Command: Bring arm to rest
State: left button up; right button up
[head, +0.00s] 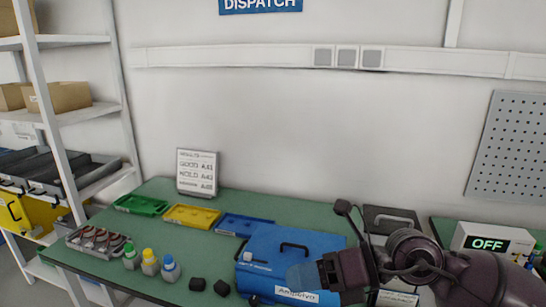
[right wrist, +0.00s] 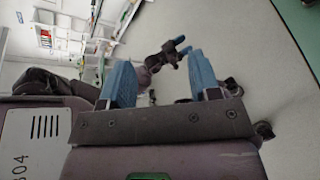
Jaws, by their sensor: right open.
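My right arm enters the head view from the lower right. Its gripper (head: 302,277) hangs in front of the blue case (head: 292,240) and hides part of it; I cannot tell whether they touch. In the right wrist view, the two blue fingers of this gripper (right wrist: 160,72) stand wide apart with nothing held between them. Beyond them, over the floor, a small dark gripper with blue tips (right wrist: 180,52) shows, which looks like my left one; its jaws are too small to judge. My left arm is not in the head view.
The green table (head: 150,220) carries green, yellow and blue trays, a grey tray of parts (head: 98,242), several bottles, small black blocks and a sign (head: 197,172). A shelf (head: 75,113) stands left.

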jog(key=w+d+r+m+t+y, duration=0.4)
jog(key=w+m+t+y, duration=0.15)
jog(key=m+t, duration=0.6)
jog(key=w+d+f+m+t+h, duration=0.25)
jog(key=d+f+m+h, duration=0.35)
jog(key=m, duration=0.4)
jog(key=w+d+f+m+t+h, duration=0.1)
jog(key=d+f+m+t+h, duration=0.25)
jog(key=f+m+h, duration=0.5)
jog(key=s+d+f+m+g+h, duration=0.1)
jog(key=s+d+f+m+g, duration=0.1)
jog(key=s+d+f+m, duration=0.3)
jog(key=s+d+f+m+g+h, duration=0.1)
jog(key=f+m+g+h, duration=0.15)
jog(key=f, duration=0.45)
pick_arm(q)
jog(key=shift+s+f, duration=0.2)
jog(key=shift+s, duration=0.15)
pick_arm(e)
jog(key=s+d+f+m+g+h, duration=0.1)
jog(key=s+f+m, duration=0.4)
jog(key=s+f, duration=0.6)
jog(key=s+d+g, duration=0.1)
jog(key=s+d, duration=0.1)
jog(key=s, duration=0.2)
jog(key=shift+f+g+h, duration=0.35)
jog(key=shift+f+g, duration=0.05)
jog(key=shift+d, duration=0.1)
